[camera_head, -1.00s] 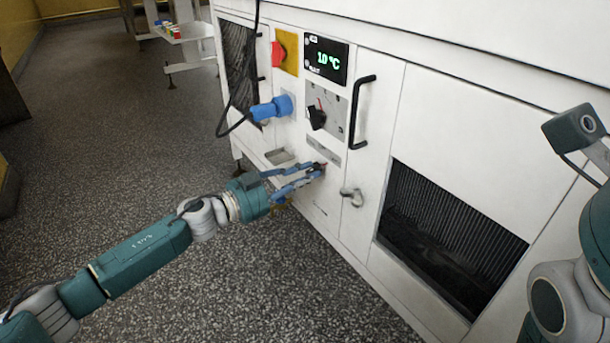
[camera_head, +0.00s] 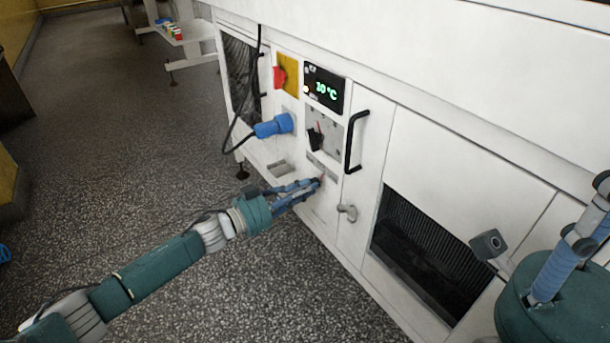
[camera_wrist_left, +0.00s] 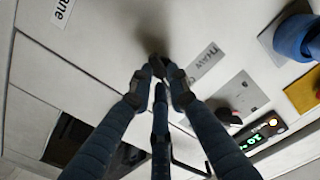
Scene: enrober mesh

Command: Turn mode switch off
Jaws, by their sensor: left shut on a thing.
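My left gripper (camera_head: 318,182) reaches the white machine's front panel from the left. Its blue fingers are closed together on a small dark switch (camera_wrist_left: 158,66) below a grey label plate (camera_head: 322,168). The fingertips mostly hide this switch, so its position cannot be read. In the left wrist view the fingers (camera_wrist_left: 158,78) meet at it, next to the printed label (camera_wrist_left: 203,61). Part of my right gripper (camera_head: 565,262) shows at the right edge, with a blue finger; its opening cannot be judged.
Above are a black dial knob (camera_head: 315,139), a blue plug (camera_head: 274,126) with a black cable, a red switch on yellow (camera_head: 280,76) and a display reading 10 °C (camera_head: 324,90). A black handle (camera_head: 355,140) and a grey latch (camera_head: 347,212) stick out to the right.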

